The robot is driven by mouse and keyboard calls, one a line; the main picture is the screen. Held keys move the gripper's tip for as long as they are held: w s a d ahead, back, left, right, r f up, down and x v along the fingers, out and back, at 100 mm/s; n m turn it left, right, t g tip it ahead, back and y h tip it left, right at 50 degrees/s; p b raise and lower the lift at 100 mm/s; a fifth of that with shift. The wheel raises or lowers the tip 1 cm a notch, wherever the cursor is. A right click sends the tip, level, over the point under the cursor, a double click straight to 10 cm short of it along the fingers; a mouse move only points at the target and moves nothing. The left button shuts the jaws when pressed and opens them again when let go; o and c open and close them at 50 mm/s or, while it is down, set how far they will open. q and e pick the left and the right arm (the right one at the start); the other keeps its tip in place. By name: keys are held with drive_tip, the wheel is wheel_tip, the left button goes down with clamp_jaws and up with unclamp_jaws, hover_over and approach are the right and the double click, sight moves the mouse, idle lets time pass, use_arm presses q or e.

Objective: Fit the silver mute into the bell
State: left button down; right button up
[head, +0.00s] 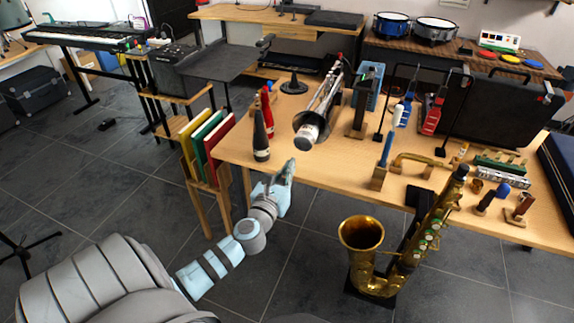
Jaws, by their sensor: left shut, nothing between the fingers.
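The silver trumpet (332,90) rests on the wooden table, its bell (318,118) facing the table's front edge. The silver mute (306,137) sits at the bell's mouth, its pale end toward me. It looks to be in the bell, but its inner part is hidden, so I cannot tell how deep. My left gripper (290,166) is shut and empty, just in front of the table edge, below and to the left of the mute and apart from it. My right gripper is not in view.
A black cone (261,138) and red cones (268,103) stand left of the bell. A blue-and-white brush-like item (389,140) stands on a wooden block to the right. A saxophone (372,257) stands before the table. A rack of coloured books (207,140) is at the left.

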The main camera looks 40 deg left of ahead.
use_arm(q)
drive_tip(key=b+x, duration=0.1)
drive_tip(key=x, duration=0.5)
drive_tip(key=shift+w+a+f, duration=0.1)
drive_tip(key=shift+w+f, duration=0.1)
drive_tip(key=shift+w+a, duration=0.15)
drive_tip(key=shift+w, duration=0.3)
drive_tip(key=shift+w+a+r, duration=0.1)
drive_tip(key=shift+w+a, duration=0.15)
drive_tip(key=shift+w, duration=0.4)
drive_tip(key=shift+s+d, duration=0.2)
drive_tip(key=shift+s, duration=0.3)
drive_tip(key=p, duration=0.1)
approach(302, 144)
drive_tip(key=shift+x, duration=0.8)
drive_tip(key=shift+d, duration=0.1)
